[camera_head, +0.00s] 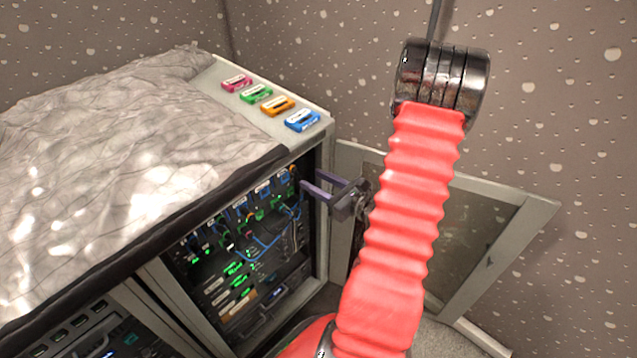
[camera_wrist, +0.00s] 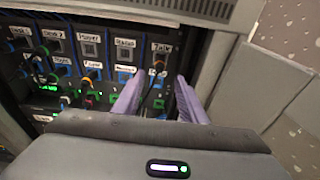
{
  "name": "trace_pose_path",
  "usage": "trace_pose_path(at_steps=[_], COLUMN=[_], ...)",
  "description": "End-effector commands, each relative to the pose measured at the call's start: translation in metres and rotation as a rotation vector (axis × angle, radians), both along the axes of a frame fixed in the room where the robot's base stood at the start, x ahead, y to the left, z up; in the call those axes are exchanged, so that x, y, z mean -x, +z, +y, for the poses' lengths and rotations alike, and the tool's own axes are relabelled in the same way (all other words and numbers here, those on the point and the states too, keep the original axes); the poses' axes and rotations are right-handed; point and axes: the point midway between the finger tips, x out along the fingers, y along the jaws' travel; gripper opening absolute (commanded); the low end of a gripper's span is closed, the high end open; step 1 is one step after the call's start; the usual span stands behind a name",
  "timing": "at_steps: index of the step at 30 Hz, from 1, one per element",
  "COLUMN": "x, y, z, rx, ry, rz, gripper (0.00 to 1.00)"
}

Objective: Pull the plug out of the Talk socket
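The Talk label shows at the top right of the socket panel (camera_wrist: 75,70) in the wrist view. In the head view my gripper (camera_head: 308,181) reaches to the rack's upper right edge, and the Talk plug is too small there to make out surely.
Other plugs and cables crowd the panel to the left; the Player (camera_wrist: 89,48) and Status (camera_wrist: 124,52) sockets look empty. An open glass door (camera_head: 480,235) stands right of the rack. Several coloured labelled blocks (camera_head: 277,106) lie on top beside a grey cover (camera_head: 110,160).

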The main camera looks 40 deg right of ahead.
Motion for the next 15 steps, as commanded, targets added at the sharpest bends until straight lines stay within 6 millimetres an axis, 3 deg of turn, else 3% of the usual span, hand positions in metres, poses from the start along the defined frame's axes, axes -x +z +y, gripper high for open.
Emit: trace_pose_path(at_steps=[15], x=[-0.052], y=[-0.009], z=[0.002], rx=[0.0], ry=[0.003], rz=[0.0], gripper=[0.38])
